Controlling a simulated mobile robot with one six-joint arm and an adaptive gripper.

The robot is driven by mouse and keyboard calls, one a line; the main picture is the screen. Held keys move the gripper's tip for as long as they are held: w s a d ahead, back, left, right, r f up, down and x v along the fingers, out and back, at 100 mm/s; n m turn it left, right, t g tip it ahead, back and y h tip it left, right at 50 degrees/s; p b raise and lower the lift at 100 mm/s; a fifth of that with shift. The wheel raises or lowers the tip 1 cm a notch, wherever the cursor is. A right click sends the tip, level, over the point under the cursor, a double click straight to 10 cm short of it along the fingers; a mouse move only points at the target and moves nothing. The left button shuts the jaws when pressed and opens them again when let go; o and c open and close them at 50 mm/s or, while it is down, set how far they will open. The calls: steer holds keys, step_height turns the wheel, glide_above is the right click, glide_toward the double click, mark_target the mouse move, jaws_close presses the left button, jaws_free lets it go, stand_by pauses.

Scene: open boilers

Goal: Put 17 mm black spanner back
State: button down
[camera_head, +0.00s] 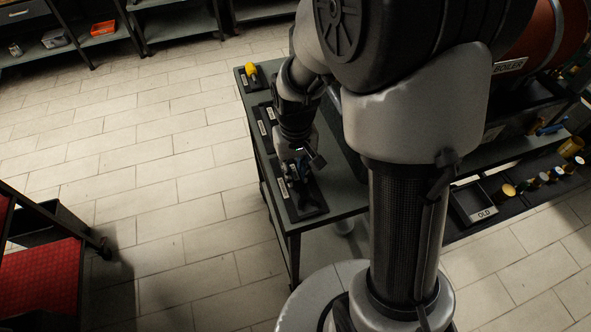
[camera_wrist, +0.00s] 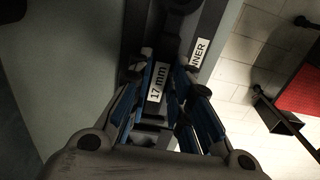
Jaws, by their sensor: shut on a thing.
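My gripper (camera_head: 297,168) is low over a black holder (camera_head: 309,208) on the front end of the grey-green table. In the wrist view my gripper's blue-padded fingers (camera_wrist: 168,88) straddle a label reading "17 mm" and are shut on a dark, narrow thing, which I take to be the black spanner (camera_wrist: 177,45). The spanner's dark shaft runs up the picture, beside a label ending "NER". Its lower part is hidden between the fingers. I cannot tell whether it touches the holder.
More labelled black holders (camera_head: 264,127) line the table (camera_head: 262,165), one with a yellow item (camera_head: 251,72) at the far end. A tray marked "OLD" (camera_head: 480,203) lies at right. A red-topped cart (camera_head: 40,285) stands at left. Tiled floor between is clear.

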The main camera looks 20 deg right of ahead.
mark_target(295, 175)
steer(key=c, duration=1.5)
jaws_free()
steer(key=shift+f, duration=0.1)
steer(key=shift+o, duration=0.2)
step_height(295, 175, up, 12)
steer(key=p, duration=0.5)
steer(key=s+r+t, duration=0.4)
steer(key=s+r, duration=0.8)
steer(key=s, duration=0.4)
steer(key=shift+s+t, duration=0.3)
steer(key=shift+r, duration=0.1)
